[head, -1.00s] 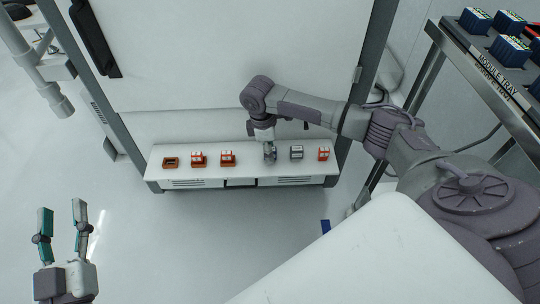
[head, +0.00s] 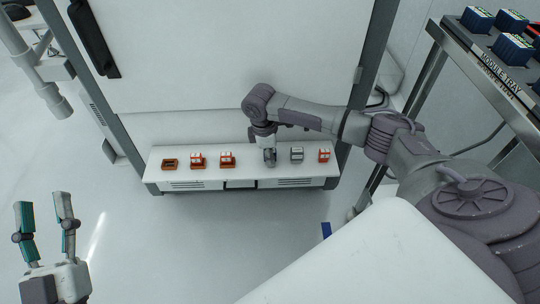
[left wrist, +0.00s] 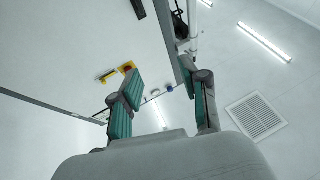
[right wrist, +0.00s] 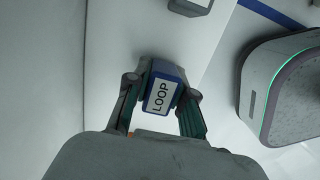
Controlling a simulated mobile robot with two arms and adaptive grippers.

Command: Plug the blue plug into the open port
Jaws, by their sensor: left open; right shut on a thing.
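The blue plug (right wrist: 179,72), with a white label reading LOOP, sits between the fingers of my right gripper (right wrist: 165,88) in the right wrist view. In the head view this gripper (head: 270,158) points down at the white ledge (head: 250,171), between a red-and-white module (head: 228,159) and a grey module (head: 297,154). The gripper hides the plug there, and I cannot tell whether the plug is seated in anything. An orange-rimmed, dark-centred port (head: 170,164) is at the ledge's left end, with nothing visible in it. My left gripper (head: 43,200) is open and empty, away from the ledge.
More red-and-white modules stand on the ledge, at left (head: 197,160) and far right (head: 324,156). A module tray (head: 500,72) with blue modules is on a rack at upper right. The tall white panel (head: 225,55) rises behind the ledge. Floor before the ledge is clear.

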